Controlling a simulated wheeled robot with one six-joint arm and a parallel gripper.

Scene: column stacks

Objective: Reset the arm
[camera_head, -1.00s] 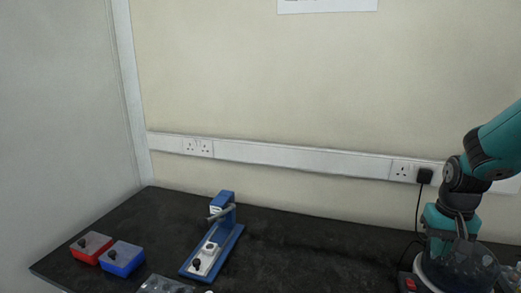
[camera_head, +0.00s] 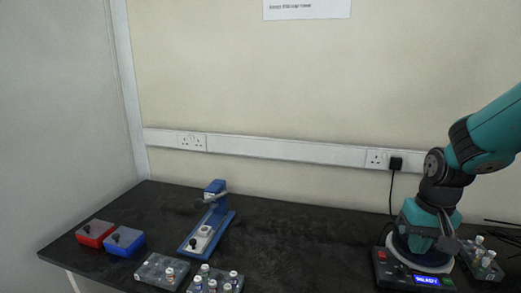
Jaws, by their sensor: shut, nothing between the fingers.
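My teal and dark arm comes in from the right edge and bends down at the wrist. My gripper (camera_head: 447,243) points downward, shut and empty, at the right of the bench. In the picture it overlaps a round-topped device (camera_head: 385,272) with a red switch and a lit blue display. I cannot tell how far it is above or in front of that device. The arm's upper part runs out of view.
On the dark bench (camera_head: 300,255) stand a red box (camera_head: 95,234), a blue box (camera_head: 125,243), a blue press-like stand (camera_head: 210,218) and grey vial racks (camera_head: 160,272). Another rack (camera_head: 480,262) sits right of the device. The bench's middle is clear.

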